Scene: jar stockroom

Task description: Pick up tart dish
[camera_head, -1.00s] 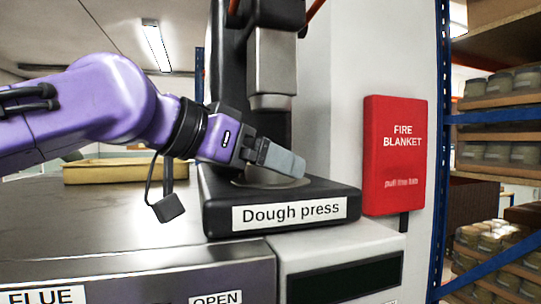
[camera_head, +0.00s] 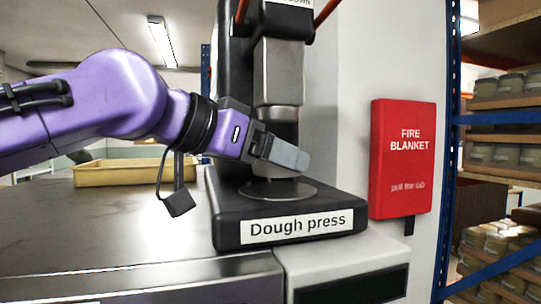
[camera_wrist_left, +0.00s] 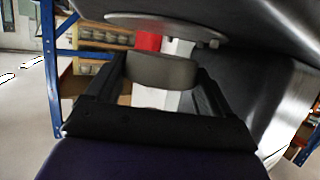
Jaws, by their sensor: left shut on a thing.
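The tart dish (camera_wrist_left: 162,72) is a small, round grey dish. It shows between the two fingers of my left gripper (camera_wrist_left: 163,85) in the left wrist view, where the scene appears upside down. My left gripper (camera_head: 287,156) is shut on the dish, just above the round plate (camera_head: 279,190) of the dough press (camera_head: 295,230), with a gap below it. The press's metal ram (camera_head: 279,75) hangs above the fingers. In the head view the fingers largely hide the dish. My right gripper is not in view.
A red fire blanket box (camera_head: 402,158) hangs on the wall to the right of the press. A blue rack upright (camera_head: 450,150) and shelves of jars stand farther right. A yellow tray (camera_head: 130,172) sits at the back left of the mostly clear metal counter (camera_head: 120,225).

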